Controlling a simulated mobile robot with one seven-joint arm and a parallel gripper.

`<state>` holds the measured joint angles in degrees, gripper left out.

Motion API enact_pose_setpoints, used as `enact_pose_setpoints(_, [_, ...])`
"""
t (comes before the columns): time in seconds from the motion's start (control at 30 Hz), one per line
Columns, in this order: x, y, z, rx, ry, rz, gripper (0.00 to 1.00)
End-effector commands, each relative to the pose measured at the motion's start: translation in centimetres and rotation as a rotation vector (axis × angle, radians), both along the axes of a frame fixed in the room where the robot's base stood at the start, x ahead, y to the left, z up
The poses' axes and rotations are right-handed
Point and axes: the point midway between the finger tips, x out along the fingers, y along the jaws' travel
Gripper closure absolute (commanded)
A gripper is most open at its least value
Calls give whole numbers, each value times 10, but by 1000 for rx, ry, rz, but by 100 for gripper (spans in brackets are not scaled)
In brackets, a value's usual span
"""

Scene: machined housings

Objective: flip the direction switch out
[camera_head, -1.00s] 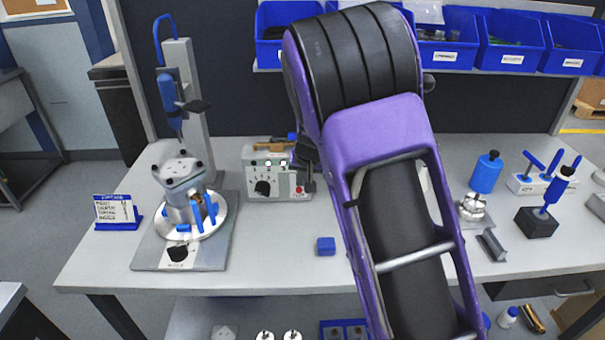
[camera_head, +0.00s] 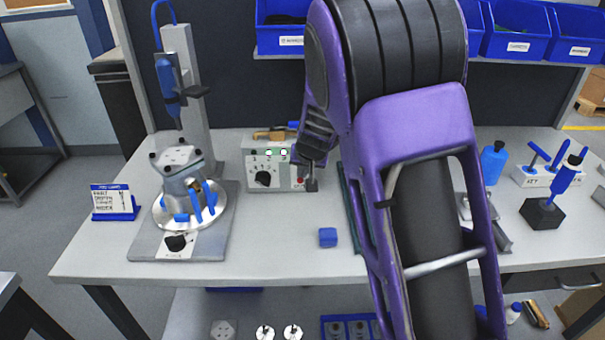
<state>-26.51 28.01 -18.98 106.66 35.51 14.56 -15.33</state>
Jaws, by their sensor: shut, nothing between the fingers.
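The grey control box (camera_head: 258,172) stands at the back of the bench. Its front has a large black dial (camera_head: 263,179), small lit displays and a red button (camera_head: 299,181) at the right. Small marks lie between dial and button; I cannot make out the direction switch or its position. My gripper (camera_head: 311,183) is shut and empty, pointing down at the right end of the box. It hides part of that end, and I cannot tell whether it touches the box.
A screwdriver stand (camera_head: 186,95) with a housing (camera_head: 183,168) on a round fixture is at left. A blue block (camera_head: 328,237) lies in front of the box. Blue bins (camera_head: 515,34) hang above. My arm covers the bench's right middle.

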Motion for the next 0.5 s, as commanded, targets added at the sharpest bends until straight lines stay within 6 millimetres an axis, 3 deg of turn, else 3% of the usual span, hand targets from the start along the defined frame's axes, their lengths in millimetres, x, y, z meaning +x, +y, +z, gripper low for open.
enact_pose_setpoints(0.5, [-12, 0, -17, 1, -27, 0, 100])
